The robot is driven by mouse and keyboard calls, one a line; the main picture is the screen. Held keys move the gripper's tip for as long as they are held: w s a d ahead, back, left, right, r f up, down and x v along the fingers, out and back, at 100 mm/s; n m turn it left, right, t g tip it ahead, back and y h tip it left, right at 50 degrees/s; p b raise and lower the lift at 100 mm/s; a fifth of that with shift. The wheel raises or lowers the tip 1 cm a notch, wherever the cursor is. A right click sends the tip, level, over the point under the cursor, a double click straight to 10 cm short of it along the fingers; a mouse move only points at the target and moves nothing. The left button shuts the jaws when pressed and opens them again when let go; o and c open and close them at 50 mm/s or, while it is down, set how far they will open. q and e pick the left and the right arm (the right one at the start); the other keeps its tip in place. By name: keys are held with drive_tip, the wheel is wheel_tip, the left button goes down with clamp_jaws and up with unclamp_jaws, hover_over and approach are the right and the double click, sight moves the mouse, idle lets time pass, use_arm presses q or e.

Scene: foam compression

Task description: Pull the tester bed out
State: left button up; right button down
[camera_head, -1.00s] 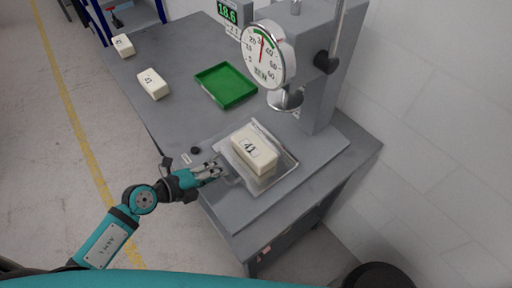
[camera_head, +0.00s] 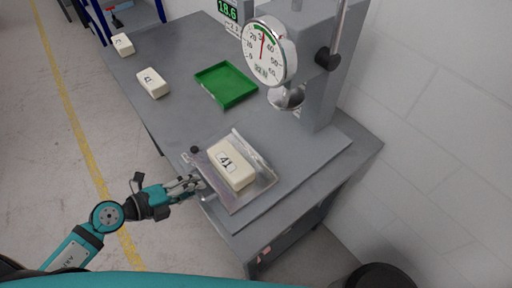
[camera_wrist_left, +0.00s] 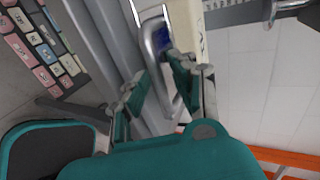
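The tester bed (camera_head: 264,184) is a grey metal plate with a raised far edge. It sits out to the left of the press head (camera_head: 286,97), over the front edge of the tester base. A cream foam block marked 41 (camera_head: 232,166) lies on it. In the left wrist view the handle loop (camera_wrist_left: 150,38) runs down between the two fingers (camera_wrist_left: 160,88), and part of the foam block (camera_wrist_left: 188,28) shows. My right gripper is not in view.
The dial gauge (camera_head: 269,52) and press column stand behind the bed. A green tray (camera_head: 226,84) and cream blocks (camera_head: 153,83) lie on the table at the back left. A dark knob (camera_head: 194,149) is close to the bed's left corner. The floor on the left is open.

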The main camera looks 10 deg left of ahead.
use_arm(q)
drive_tip(key=shift+o, duration=1.3)
drive_tip(key=v, duration=0.3)
drive_tip(key=p+v, duration=0.1)
drive_tip(key=v, duration=0.1)
drive_tip(key=shift+s+a+r, duration=0.1)
drive_tip(key=shift+s+r, duration=0.05)
drive_tip(key=shift+r, duration=0.3)
